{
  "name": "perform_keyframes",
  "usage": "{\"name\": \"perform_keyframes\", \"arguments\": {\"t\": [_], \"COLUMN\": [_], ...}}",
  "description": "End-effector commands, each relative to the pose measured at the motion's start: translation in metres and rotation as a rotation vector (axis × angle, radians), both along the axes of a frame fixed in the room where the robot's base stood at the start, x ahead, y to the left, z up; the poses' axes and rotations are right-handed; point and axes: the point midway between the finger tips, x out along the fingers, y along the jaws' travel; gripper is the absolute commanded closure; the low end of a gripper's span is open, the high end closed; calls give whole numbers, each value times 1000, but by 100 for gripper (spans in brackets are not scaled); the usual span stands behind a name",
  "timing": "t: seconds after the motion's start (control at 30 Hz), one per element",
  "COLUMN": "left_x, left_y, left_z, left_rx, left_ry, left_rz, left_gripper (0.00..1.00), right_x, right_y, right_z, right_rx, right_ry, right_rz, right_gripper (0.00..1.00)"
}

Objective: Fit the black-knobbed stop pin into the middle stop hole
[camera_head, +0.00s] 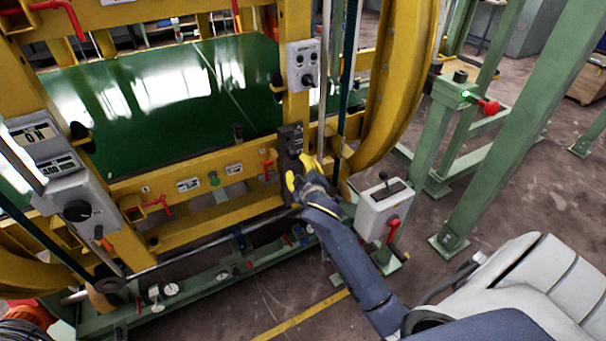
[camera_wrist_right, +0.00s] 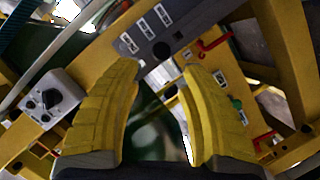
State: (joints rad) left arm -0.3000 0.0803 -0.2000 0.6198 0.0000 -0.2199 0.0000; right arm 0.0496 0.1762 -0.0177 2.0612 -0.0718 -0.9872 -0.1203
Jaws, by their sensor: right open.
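My right gripper (camera_head: 304,170) is at the lower end of a dark upright plate (camera_head: 290,138) on the yellow frame. In the right wrist view its yellow fingers (camera_wrist_right: 160,70) are apart, with nothing clearly held between them. The dark plate (camera_wrist_right: 127,45) shows there with several white labels. A round black spot (camera_wrist_right: 161,49) lies on the plate just beyond the fingertips; I cannot tell whether it is the stop pin's black knob or a hole. The middle stop hole cannot be made out.
A grey control box (camera_head: 303,66) is above the plate; a grey box with a red handle (camera_head: 381,209) stands right of my arm. A green post carries a red knob (camera_head: 489,106) and a black knob (camera_head: 460,76). The yellow ring (camera_head: 398,75) curves close by.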

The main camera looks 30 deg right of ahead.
Motion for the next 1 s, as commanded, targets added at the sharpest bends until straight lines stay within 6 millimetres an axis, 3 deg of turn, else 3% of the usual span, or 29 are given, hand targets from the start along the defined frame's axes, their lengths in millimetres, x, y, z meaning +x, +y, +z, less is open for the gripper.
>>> {"name": "perform_keyframes", "arguments": {"t": [0.13,0.37,1.0], "left_x": [0,0,1], "left_y": [0,0,-1], "left_z": [0,0,0], "left_rx": [0,0,-1], "left_ry": [0,0,-1], "left_rz": [0,0,-1], "left_gripper": [56,56,56], "right_x": [-19,-33,-29], "right_y": [5,9,17], "right_z": [4,8,10], "right_rx": [0,-1,43], "right_ry": [1,0,-42], "right_rz": [-1,0,23], "right_gripper": [58,58,58]}}
